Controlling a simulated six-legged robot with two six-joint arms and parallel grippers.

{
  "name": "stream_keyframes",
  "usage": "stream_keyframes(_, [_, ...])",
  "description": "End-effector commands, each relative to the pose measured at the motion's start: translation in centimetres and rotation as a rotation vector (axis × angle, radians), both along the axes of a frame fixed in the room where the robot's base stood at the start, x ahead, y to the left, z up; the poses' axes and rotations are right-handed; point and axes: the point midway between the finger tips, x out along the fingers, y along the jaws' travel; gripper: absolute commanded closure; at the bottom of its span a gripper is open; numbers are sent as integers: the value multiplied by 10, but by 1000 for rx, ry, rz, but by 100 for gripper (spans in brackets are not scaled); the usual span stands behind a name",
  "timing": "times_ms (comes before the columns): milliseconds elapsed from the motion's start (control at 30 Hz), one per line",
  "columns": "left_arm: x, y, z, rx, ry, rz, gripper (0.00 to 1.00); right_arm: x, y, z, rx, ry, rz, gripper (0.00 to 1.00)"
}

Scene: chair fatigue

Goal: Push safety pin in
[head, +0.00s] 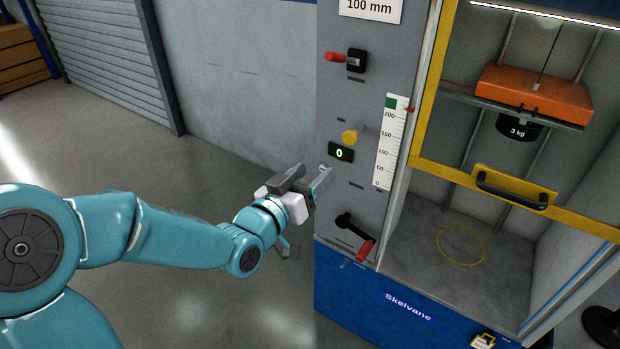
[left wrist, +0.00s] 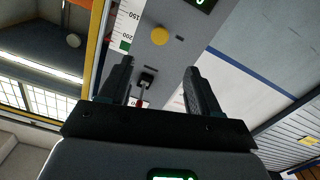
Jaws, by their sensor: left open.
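The machine's grey control panel (head: 335,110) carries a yellow round knob (head: 349,137) on a short stem, which looks like the safety pin. It stands out from the panel above a small display reading 0 (head: 341,153). My left gripper (head: 314,180) is open and empty, below and slightly left of the knob, close to the panel and apart from the knob. In the left wrist view the knob (left wrist: 157,36) shows beyond the open fingers (left wrist: 155,76), between their lines. My right gripper is not in view.
A red-handled black switch (head: 355,60) sits above the knob, and a black crank with a red grip (head: 355,236) below. A white scale (head: 390,142) is to the right. A yellow-framed guard door (head: 510,188) fronts the chamber with an orange carriage (head: 535,93). Floor at left is clear.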

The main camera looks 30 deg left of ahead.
Motion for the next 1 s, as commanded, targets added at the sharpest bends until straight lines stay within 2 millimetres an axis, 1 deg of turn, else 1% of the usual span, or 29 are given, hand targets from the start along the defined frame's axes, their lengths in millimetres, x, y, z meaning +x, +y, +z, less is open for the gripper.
stream_keyframes(133, [0,0,0,0,0,0,37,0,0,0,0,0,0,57])
stream_keyframes(167, [0,0,0,0,0,0,41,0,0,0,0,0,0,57])
stream_keyframes(200, [0,0,0,3,0,0,54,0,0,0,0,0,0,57])
stream_keyframes(267, [0,0,0,29,-1,0,73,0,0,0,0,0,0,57])
stream_keyframes(300, [0,0,0,71,-2,0,86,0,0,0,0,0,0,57])
stream_keyframes(333, [1,0,0,117,-4,0,96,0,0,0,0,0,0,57])
stream_keyframes(367, [1,0,0,176,-6,0,100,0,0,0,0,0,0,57])
stream_keyframes(467, [0,-1,-1,460,-14,-4,100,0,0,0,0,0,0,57])
stream_keyframes(500, [0,-1,-2,596,-17,-7,100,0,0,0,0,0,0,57])
stream_keyframes(567, [-2,-2,-2,809,-24,-11,100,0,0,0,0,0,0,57])
stream_keyframes(600, [-3,-2,-2,949,-29,-13,100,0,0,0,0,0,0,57])
stream_keyframes(700, [-5,-3,-3,1277,-42,-16,100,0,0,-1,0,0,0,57])
stream_keyframes(800, [-8,-3,-3,1543,-53,-18,100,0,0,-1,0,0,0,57])
stream_keyframes(900, [-11,-2,-2,1728,-61,-17,100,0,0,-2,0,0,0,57])
stream_keyframes(1000, [-14,-1,-1,1829,-66,-13,100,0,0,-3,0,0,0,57])
